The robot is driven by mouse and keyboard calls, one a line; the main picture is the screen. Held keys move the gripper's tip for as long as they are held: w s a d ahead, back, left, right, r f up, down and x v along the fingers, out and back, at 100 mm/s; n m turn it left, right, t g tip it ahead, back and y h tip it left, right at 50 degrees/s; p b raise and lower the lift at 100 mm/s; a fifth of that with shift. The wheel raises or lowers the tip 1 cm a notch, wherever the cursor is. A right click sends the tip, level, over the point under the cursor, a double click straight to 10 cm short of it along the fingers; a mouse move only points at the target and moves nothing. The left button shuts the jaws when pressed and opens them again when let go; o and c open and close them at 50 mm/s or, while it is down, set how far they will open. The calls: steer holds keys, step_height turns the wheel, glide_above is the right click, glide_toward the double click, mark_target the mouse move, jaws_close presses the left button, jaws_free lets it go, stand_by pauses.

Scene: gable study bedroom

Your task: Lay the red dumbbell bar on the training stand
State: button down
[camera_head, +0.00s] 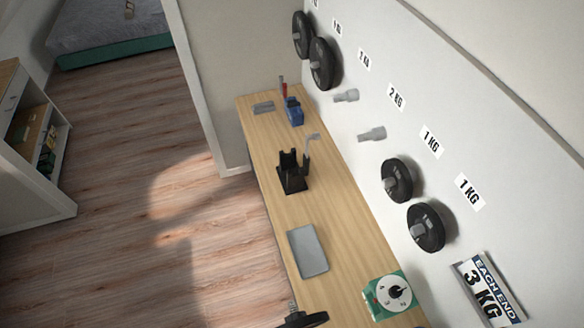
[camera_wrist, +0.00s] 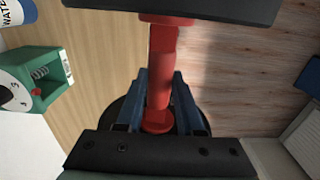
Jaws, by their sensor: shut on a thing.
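The red dumbbell bar (camera_wrist: 162,65) runs up and down the wrist view, with red collars at both ends. A black plate crosses its upper end, and a dark disc shows behind its lower end. My gripper (camera_wrist: 160,80) is shut on the bar, one bluish finger on each side. In the head view, a black plate with a threaded metal end (camera_head: 300,320) shows at the bottom edge; the red bar and my gripper are not visible there. A black stand with upright posts (camera_head: 292,183), apparently the training stand, is on the wooden bench, apart from that plate and empty.
On the wooden bench (camera_head: 276,208) are a grey tray (camera_head: 308,250), a green timer (camera_head: 375,302) and a blue object (camera_head: 294,112). The wall at the right carries black weight plates (camera_head: 427,228) and bare pegs (camera_head: 372,134). Open floor lies left of the bench.

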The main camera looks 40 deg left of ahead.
steer(key=w+d+b, duration=0.4)
steer(key=w+d, duration=0.4)
steer(key=w, duration=0.2)
steer(key=shift+w+r, duration=0.15)
steer(key=shift+w, duration=0.2)
stand_by(6.7)
